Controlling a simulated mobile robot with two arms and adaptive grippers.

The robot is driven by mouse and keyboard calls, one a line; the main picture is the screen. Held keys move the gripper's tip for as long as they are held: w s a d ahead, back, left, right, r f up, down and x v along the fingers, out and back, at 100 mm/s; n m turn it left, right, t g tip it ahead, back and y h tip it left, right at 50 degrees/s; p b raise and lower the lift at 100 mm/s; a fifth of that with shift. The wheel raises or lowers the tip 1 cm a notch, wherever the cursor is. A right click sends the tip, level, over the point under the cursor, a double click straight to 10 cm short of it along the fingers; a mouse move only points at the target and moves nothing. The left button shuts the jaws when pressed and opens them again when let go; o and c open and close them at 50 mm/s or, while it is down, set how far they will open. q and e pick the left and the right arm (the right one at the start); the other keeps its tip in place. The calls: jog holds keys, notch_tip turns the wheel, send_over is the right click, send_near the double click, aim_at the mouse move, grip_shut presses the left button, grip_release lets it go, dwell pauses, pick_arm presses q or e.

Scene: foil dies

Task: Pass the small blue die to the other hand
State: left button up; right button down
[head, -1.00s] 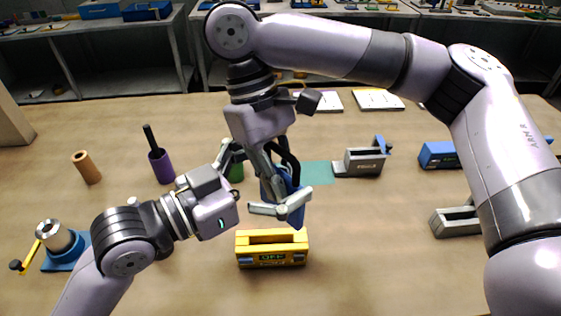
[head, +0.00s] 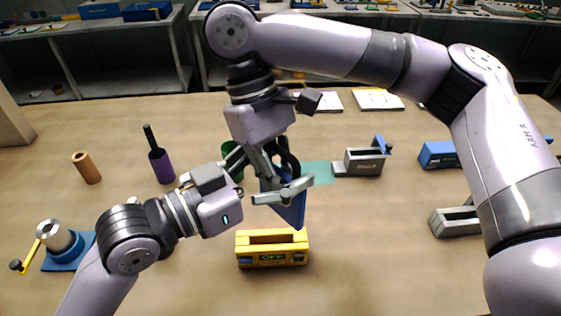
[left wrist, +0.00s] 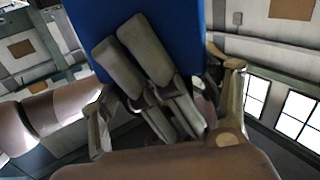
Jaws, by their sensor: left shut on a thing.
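The small blue die (head: 292,214) hangs in the air above the table, between my two grippers in the head view. My left gripper (head: 283,183) comes from the left and is shut on the die, one finger across its near side. My right gripper (head: 277,170) reaches down from above and is also at the die; its fingertips are partly hidden.
A yellow box (head: 271,259) with an OFF display stands just below the grippers. A teal mat (head: 318,173) and a grey device (head: 362,162) lie behind to the right. A purple holder (head: 161,166), brown cylinder (head: 87,168) and green cup (head: 231,155) stand left.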

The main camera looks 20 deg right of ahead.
pick_arm(q)
jog(key=shift+s, duration=0.1)
jog(key=c, duration=0.8)
jog(key=shift+r, duration=0.1)
jog(key=shift+c, duration=0.3)
pick_arm(e)
jog(key=c, duration=1.5)
grip_release()
jog(key=shift+c, duration=0.2)
jog(key=shift+w+r, duration=0.1)
